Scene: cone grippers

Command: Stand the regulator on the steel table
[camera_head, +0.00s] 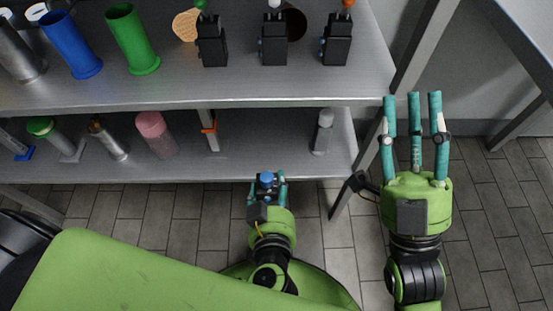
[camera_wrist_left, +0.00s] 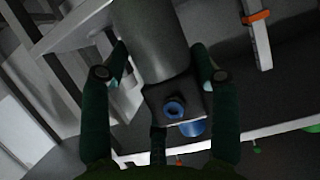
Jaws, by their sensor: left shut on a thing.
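The regulator (camera_head: 267,179) has a dark body and a blue knob and is in my left gripper (camera_head: 268,187). In the left wrist view the regulator (camera_wrist_left: 172,103) shows a black block with a blue ring, a blue knob and a wide grey cylinder. The fingers of my left gripper (camera_wrist_left: 160,85) are around it. It is held in front of the steel table (camera_head: 180,90), clear of the top in the head view. My right gripper (camera_head: 414,105) is empty, with its three fingers spread apart, right of the table.
Three black regulators (camera_head: 274,50) with green, white and orange knobs stand on the tabletop. Blue (camera_head: 70,45) and green (camera_head: 132,40) cylinders stand left of them. The tabletop's front strip is bare.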

